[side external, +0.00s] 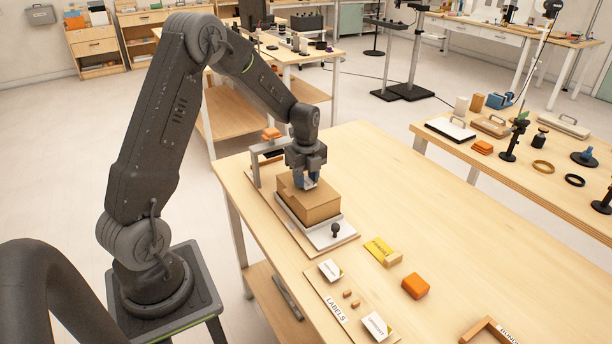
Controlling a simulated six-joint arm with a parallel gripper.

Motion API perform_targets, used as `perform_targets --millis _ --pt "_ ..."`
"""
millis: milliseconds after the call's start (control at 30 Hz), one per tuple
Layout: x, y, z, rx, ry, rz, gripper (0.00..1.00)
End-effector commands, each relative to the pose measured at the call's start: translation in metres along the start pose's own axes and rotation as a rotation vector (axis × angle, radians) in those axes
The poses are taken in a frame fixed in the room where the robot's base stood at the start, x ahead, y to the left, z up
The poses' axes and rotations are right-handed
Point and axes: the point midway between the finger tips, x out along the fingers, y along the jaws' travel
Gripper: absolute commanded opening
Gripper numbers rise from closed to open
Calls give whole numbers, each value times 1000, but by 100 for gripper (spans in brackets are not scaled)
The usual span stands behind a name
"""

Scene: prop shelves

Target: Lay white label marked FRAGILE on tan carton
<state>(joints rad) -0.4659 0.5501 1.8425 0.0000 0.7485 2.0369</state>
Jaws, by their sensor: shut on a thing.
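The tan carton (318,210) sits on a white plate (322,237) on the table, with its flat top facing up. My gripper (307,183) is directly over the carton's far part, pointing down, with its blue fingertips close to the top. It is shut on a small pale thing, apparently the white label, mostly hidden by the fingers; no lettering on it is readable. I cannot tell whether it touches the carton. On the board marked LABELS (336,310) lie a white label (330,270) with small unclear lettering and another white label (375,325) that seems to read UPRIGHT.
A black knob (335,230) stands on the plate's near end. A grey frame (256,160) with an orange block stands behind the carton. A yellow label (379,248), an orange block (415,286) and a wooden corner piece (485,330) lie nearer.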

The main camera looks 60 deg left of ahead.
Motion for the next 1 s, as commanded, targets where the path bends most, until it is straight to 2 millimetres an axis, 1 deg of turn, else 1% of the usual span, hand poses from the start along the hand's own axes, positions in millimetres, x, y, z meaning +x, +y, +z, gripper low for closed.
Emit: perform_targets --millis 233,267,500,567,833,1000 --pt "0 0 0 0 0 0 13" --pt "0 0 0 0 0 0 37" --pt "0 0 0 0 0 0 60" --pt "0 0 0 0 0 0 64" --pt "-2 0 0 0 0 0 64" --pt "-11 0 0 0 0 -1 64"
